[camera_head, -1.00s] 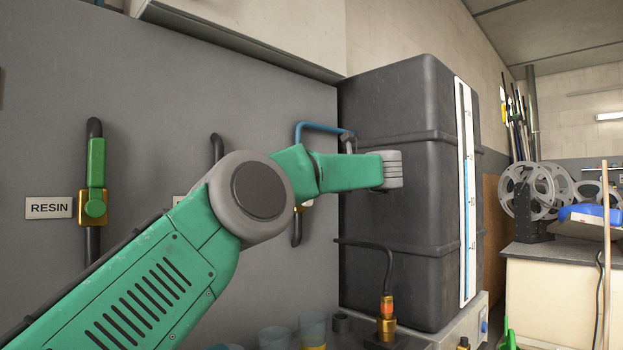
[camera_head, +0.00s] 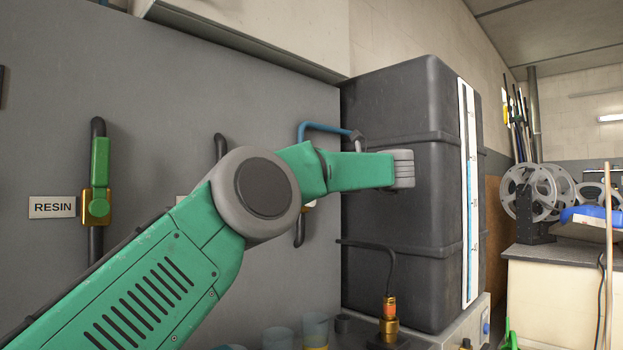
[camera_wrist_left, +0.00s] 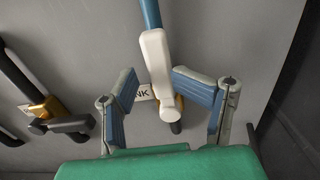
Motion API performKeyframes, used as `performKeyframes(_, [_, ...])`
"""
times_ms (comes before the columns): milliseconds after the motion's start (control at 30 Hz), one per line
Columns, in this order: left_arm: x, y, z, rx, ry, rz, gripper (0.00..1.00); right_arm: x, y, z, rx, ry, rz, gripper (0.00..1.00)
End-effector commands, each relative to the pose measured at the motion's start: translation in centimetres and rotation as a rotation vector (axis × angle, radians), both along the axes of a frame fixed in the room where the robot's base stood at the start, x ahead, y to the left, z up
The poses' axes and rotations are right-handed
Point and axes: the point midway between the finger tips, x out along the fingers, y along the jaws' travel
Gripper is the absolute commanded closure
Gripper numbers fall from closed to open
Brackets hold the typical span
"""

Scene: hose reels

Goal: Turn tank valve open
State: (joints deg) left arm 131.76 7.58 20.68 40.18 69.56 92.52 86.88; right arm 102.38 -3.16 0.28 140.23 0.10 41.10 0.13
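In the left wrist view, the tank valve's white handle (camera_wrist_left: 157,62) lies along a blue pipe (camera_wrist_left: 150,14), with a brass body low behind it. A partly covered label (camera_wrist_left: 142,94) beside it ends in "NK". My left gripper (camera_wrist_left: 153,78) is open, with one blue-padded finger on each side of the handle and visible gaps to it. In the head view, my green left arm hides the gripper and most of this valve; the blue pipe (camera_head: 323,126) shows above it. My right gripper is not in view.
A dark tank (camera_head: 400,230) with a level gauge stands right of my arm. The green RESIN valve (camera_head: 100,175) is on the wall at left. Cups (camera_head: 315,328) and a brass fitting (camera_head: 389,325) sit below. A dark-handled valve (camera_wrist_left: 65,123) is left of the gripper.

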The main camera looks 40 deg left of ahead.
Motion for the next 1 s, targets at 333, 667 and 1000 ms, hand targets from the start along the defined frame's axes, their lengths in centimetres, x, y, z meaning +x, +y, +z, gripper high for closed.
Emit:
performKeyframes(333, [-0.3,-7.4,-0.2,0.0,0.005,-0.003,0.59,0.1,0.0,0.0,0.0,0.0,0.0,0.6])
performKeyframes(667, [-0.5,-9.5,-0.3,-0.003,0.005,-0.001,0.59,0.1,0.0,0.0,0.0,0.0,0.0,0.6])
performKeyframes(1000, [-0.5,-9.4,-0.3,-0.001,0.006,-0.001,0.59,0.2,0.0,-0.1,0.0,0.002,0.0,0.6])
